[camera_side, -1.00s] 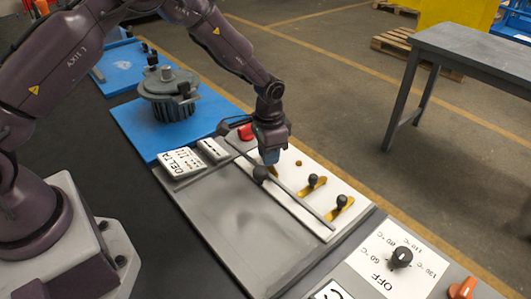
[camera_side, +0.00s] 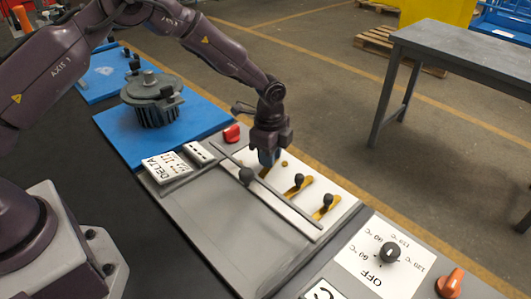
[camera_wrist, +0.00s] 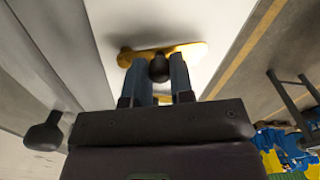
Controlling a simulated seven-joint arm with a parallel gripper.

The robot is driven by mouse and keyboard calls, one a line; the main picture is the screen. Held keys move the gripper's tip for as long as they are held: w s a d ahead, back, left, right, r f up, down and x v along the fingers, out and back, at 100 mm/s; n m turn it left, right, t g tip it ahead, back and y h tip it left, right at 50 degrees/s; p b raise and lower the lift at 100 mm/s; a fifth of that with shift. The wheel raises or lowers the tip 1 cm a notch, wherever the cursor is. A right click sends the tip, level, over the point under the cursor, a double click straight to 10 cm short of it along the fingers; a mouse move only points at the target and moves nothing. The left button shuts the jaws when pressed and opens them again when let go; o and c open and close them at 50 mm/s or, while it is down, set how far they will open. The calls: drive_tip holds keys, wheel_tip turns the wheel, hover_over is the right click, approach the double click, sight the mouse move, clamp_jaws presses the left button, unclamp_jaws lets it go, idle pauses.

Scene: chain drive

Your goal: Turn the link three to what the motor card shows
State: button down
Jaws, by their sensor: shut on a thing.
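My gripper (camera_wrist: 160,85) is shut on the black knob (camera_wrist: 160,68) of a brass link (camera_wrist: 188,51), at the far end of a white panel. The link lies across the panel in the wrist view; fingers hide part of it. In the side view my gripper (camera_side: 268,160) hides most of this link. Two other brass links with black knobs, a middle one (camera_side: 292,191) and a near one (camera_side: 318,211), lie slanted and parallel. A bare brass stud (camera_side: 284,163) shows beside my gripper. The motor card (camera_side: 166,168) reads DELTA above a small diagram of bars.
A grey bar with a black ball knob (camera_side: 246,175) runs along the links; the knob also shows in the wrist view (camera_wrist: 44,132). A red part (camera_side: 232,133) is beyond it. The motor (camera_side: 155,100) stands on a blue mat. A temperature dial (camera_side: 389,252) is nearer.

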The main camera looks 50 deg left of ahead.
drive_tip(key=shift+w+d+m, duration=0.1)
drive_tip(key=shift+d+m, duration=0.2)
drive_tip(key=shift+m, duration=0.55)
drive_tip(key=shift+d+m, duration=0.3)
drive_tip(key=shift+m, duration=0.55)
drive_tip(key=c, duration=1)
unclamp_jaws()
drive_tip(key=shift+r, duration=0.1)
wheel_tip(320, 180, up, 13)
drive_tip(key=shift+f, duration=0.1)
